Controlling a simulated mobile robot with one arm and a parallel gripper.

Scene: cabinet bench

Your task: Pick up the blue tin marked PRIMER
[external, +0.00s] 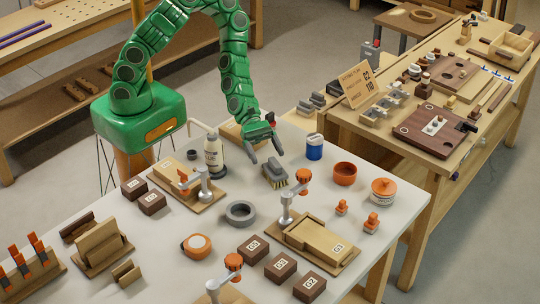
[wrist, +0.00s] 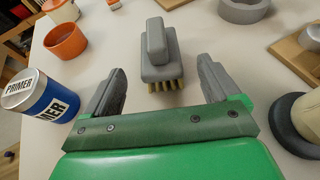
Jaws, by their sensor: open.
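The blue tin (external: 314,147) with a white band stands upright near the back edge of the white table. In the wrist view the tin (wrist: 40,98) is at the left, with PRIMER readable on its lid and side. My gripper (external: 264,157) is open and empty above the table, to the left of the tin in the external view. In the wrist view my gripper (wrist: 158,85) has its fingers apart, and the tin is outside them, beside the left finger. A grey brush (wrist: 158,52) lies beyond the gap between the fingers.
The brush (external: 275,174) is just below my gripper. A white bottle (external: 213,157) stands to its left. An orange bowl (external: 345,174) and an orange-lidded jar (external: 383,191) stand right of the tin. A grey ring (external: 240,213) and a clamp (external: 288,208) are nearer the front.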

